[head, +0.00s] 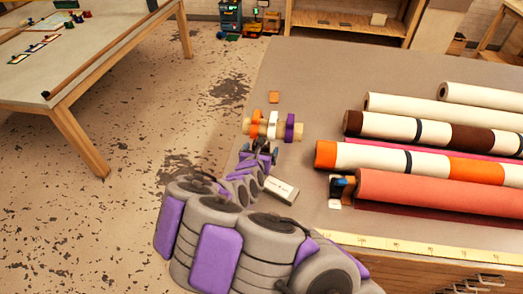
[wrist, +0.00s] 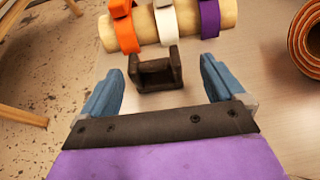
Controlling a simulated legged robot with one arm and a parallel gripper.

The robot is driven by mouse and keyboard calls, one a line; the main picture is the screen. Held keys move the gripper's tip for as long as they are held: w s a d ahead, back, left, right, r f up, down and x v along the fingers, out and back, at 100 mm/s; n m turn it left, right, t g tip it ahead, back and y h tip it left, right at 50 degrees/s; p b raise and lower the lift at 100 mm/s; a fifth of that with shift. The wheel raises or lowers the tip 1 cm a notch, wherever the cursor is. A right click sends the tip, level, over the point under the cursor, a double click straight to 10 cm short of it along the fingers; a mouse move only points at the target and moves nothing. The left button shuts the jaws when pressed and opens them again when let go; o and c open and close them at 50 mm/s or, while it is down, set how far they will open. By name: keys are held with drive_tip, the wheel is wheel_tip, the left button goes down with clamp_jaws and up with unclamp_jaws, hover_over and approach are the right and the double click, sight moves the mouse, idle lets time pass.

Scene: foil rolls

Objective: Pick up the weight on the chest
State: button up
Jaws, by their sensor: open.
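A small dark weight (wrist: 157,72), shaped like a block with upright sides and a gap between them, stands on the grey top of the chest (head: 310,70). In the wrist view it is between and slightly beyond my blue fingertips. My gripper (wrist: 160,82) is open and empty, one finger on each side of the weight with space between. In the head view my gripper (head: 261,154) is over the left part of the chest top, and the weight is mostly hidden by it there.
A wooden roll with orange, white and purple bands (head: 272,127) lies just beyond the weight. A pale box (head: 281,189) lies right of my arm. Several large rolls (head: 430,195) fill the right side. An orange piece (head: 273,97) lies farther back. A table (head: 90,75) stands left.

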drive_tip(key=shift+w+a+f+b, duration=0.15)
drive_tip(key=shift+w+f+b, duration=0.05)
drive_tip(key=shift+w, duration=0.25)
drive_tip(key=shift+w+a+f+b, duration=0.1)
drive_tip(key=shift+w+f+b, duration=0.1)
drive_tip(key=shift+w, duration=0.2)
drive_tip(key=b+x, duration=0.1)
drive_tip(key=x, duration=0.2)
drive_tip(key=shift+w+d+f, duration=0.15)
drive_tip(key=shift+w+d, duration=0.15)
drive_tip(key=shift+w, duration=0.1)
drive_tip(key=shift+a, duration=0.1)
drive_tip(key=shift+c, duration=0.4)
drive_tip(key=shift+a, duration=0.1)
drive_tip(key=shift+c, duration=1.4)
drive_tip(key=c, duration=1.2)
